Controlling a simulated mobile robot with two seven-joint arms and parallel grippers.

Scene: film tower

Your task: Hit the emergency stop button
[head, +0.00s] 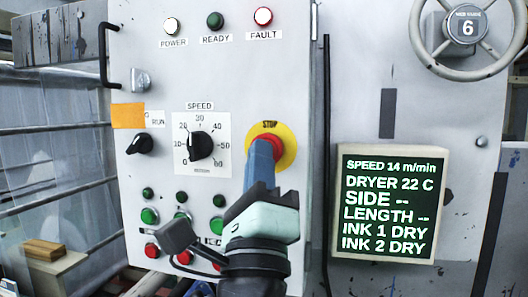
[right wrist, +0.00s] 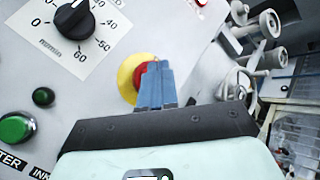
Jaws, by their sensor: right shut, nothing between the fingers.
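The emergency stop button (head: 273,142) is a red mushroom head on a round yellow plate (head: 287,157) marked STOP, on the light grey control panel. It also shows in the right wrist view (right wrist: 141,74), partly hidden behind the fingers. My right gripper (head: 263,147) is shut and empty, its blue fingers pointing at the panel and overlapping the lower left of the button. In the right wrist view its fingertips (right wrist: 154,68) lie over the red head. I cannot tell whether they touch it. My left gripper is not in view.
Left of the button are a black speed knob (head: 200,146) and a RUN switch (head: 139,144). Green and red push buttons sit below, partly behind my right arm. A display (head: 389,203) and a handwheel (head: 466,29) are at right. The fault lamp (head: 263,16) shows red-rimmed above.

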